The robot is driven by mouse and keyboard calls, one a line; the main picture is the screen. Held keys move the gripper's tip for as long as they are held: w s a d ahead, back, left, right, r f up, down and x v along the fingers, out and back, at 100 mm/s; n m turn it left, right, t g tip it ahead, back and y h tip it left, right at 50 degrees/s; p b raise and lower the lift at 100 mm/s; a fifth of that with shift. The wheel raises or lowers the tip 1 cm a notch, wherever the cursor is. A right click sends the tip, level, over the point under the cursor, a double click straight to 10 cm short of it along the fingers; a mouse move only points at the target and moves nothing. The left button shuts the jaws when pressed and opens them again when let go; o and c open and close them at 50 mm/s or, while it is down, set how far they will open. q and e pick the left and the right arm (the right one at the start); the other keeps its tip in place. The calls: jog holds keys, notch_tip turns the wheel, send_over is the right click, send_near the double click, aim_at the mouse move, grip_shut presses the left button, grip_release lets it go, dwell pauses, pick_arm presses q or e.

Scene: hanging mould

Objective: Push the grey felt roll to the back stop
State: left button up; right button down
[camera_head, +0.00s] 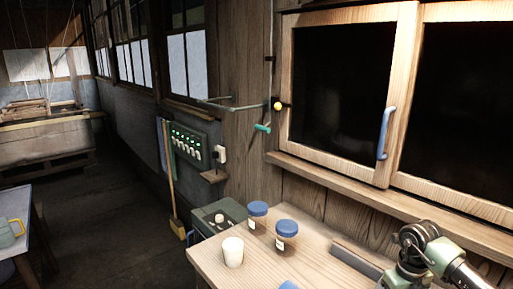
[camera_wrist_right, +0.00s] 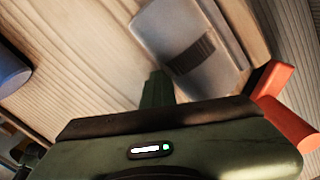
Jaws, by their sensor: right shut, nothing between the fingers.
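I cannot make out a clear grey felt roll in either view. A smooth grey object with rounded edges and a dark ribbed band (camera_wrist_right: 190,45) lies on the wood in the right wrist view, just beyond my right gripper; I cannot tell whether it is the roll. My right gripper (camera_wrist_right: 157,88) is shut and empty, its dark green fingers pointing towards that object; contact cannot be judged. A low grey-brown bar (camera_head: 357,259) lies along the back of the bench in the head view; it may be the back stop. My left gripper is out of view.
Another blue lid (camera_head: 289,285) shows at the bottom edge. A windowed cabinet rises behind.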

jog(key=shift+w+d+r, duration=0.2)
jog(key=shift+w+r, duration=0.15)
jog(key=shift+r, duration=0.05)
jog(key=shift+s+a+p, duration=0.15)
jog(key=shift+a+p, duration=0.1)
jog(key=shift+p, duration=0.15)
jog(key=shift+s+a+f+p, duration=0.15)
jog(key=shift+s+a+p, duration=0.15)
jog(key=shift+a+p, duration=0.15)
jog(key=shift+s+a+p, duration=0.3)
jog(key=shift+s+a, duration=0.4)
jog(key=shift+a, duration=0.1)
notch_tip(320, 180, up, 7)
jog(key=s+a+p, duration=0.2)
jog(key=p, duration=0.3)
jog(key=shift+a, duration=0.15)
jog(key=shift+s, duration=0.1)
